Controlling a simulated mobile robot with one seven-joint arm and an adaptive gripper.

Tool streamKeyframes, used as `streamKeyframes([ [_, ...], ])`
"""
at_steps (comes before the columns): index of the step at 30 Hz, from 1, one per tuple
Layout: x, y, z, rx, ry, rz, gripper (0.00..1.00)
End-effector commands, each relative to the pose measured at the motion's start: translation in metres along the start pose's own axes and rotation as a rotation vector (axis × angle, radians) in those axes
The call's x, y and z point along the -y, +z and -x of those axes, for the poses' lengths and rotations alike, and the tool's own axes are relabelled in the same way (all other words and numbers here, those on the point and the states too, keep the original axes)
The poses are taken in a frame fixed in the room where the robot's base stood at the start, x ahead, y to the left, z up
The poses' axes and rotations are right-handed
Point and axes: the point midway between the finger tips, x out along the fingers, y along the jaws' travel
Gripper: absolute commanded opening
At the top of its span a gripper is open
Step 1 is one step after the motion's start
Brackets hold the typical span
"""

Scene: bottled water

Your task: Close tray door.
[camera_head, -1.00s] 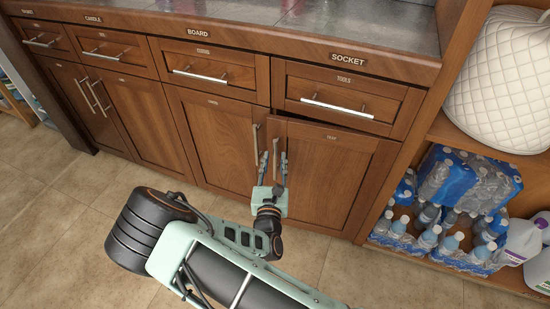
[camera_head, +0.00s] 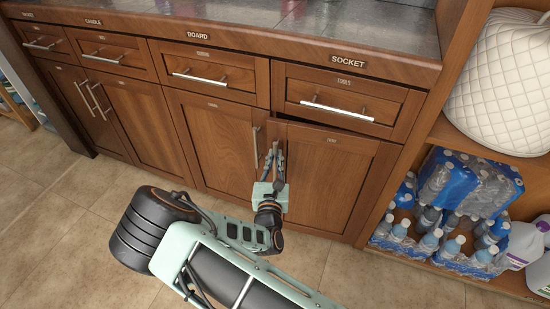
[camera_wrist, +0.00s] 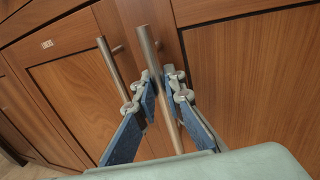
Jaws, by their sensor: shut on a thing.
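The tray door (camera_head: 330,185) is the brown wooden cabinet door below the drawer on the right, and it also fills the right of the wrist view (camera_wrist: 255,80). It looks slightly ajar, with a dark gap along its top edge. Its vertical metal handle (camera_wrist: 158,70) is near its left edge. My gripper (camera_head: 274,158) is at this handle; in the wrist view its two fingers (camera_wrist: 162,88) lie on either side of the bar and are shut on it. The lower part of the handle runs down between the fingers.
The neighbouring left door (camera_head: 215,140) has its own handle (camera_wrist: 118,70) close beside my fingers. The drawer (camera_head: 345,100) above is shut. A shelf with water bottles (camera_head: 440,225) stands to the right. Tiled floor (camera_head: 60,220) is clear at the left.

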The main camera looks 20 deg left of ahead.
Motion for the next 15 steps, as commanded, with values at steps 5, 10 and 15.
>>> streamKeyframes([
  [5, 0.001, 0.000, -0.002, 0.000, -0.001, 0.000, 0.00],
  [10, 0.004, 0.002, -0.024, 0.000, -0.004, -0.003, 0.00],
  [15, 0.007, 0.000, -0.041, 0.000, -0.002, -0.001, 0.00],
])
